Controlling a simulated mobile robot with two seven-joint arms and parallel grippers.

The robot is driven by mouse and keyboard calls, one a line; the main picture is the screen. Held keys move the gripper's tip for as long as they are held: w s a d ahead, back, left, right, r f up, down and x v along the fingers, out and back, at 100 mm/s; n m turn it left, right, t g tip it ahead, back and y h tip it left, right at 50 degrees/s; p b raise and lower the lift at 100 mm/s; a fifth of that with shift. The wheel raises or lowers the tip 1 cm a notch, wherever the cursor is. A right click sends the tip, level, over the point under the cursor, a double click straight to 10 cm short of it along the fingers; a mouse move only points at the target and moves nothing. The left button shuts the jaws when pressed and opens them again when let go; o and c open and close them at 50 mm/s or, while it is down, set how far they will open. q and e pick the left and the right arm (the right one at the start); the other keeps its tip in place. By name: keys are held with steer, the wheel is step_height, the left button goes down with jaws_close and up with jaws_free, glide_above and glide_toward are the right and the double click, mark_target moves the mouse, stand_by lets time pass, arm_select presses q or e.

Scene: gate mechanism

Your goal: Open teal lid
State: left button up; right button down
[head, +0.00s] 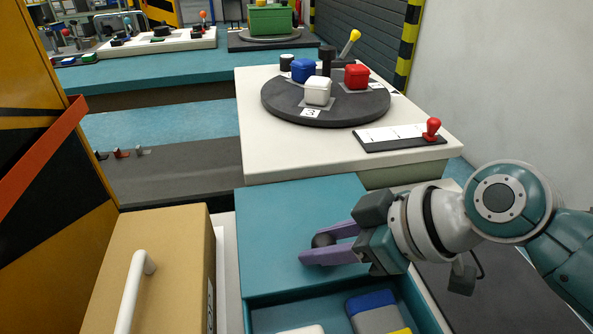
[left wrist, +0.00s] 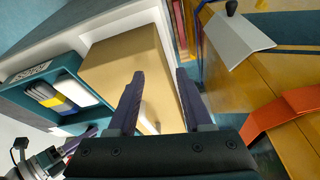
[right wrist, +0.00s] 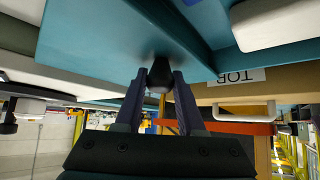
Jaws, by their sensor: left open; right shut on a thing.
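The teal lid (head: 290,215) covers the far part of a teal box (head: 262,322) in the head view. The near part of the box is uncovered. Inside show a grey block with a blue end (head: 372,308), a bit of yellow and a white piece. My right gripper (head: 325,243) is shut on the lid's dark round knob (right wrist: 160,72). In the right wrist view the knob sits between the fingertips, against the teal lid (right wrist: 110,35). My left gripper (left wrist: 160,85) is open and empty, with the tan box beyond its fingers; it is outside the head view.
A tan box (head: 150,265) with a white handle (head: 134,285) stands left of the teal box. Beyond is a white table (head: 270,150) with a dark turntable (head: 325,108) carrying blue, white and red blocks. A red-knobbed lever (head: 432,128) stands at its right corner.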

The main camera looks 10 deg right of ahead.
steer(key=c, duration=0.5)
jaws_free()
arm_select(q)
steer(key=shift+r, duration=0.2)
arm_select(e)
steer(key=shift+s+d+r, duration=0.25)
steer(key=shift+s+r, duration=0.05)
steer(key=shift+r, duration=0.1)
arm_select(q)
steer(key=shift+p+v, duration=0.9)
steer(key=shift+p, duration=0.25)
steer(key=shift+w, duration=0.2)
arm_select(e)
steer(key=v, duration=0.8)
steer(key=shift+s+d+r, duration=0.2)
steer(key=shift+d+r, duration=0.05)
steer(key=shift+r, duration=0.05)
arm_select(q)
steer(key=shift+r, duration=0.15)
arm_select(e)
steer(key=shift+s, duration=0.15)
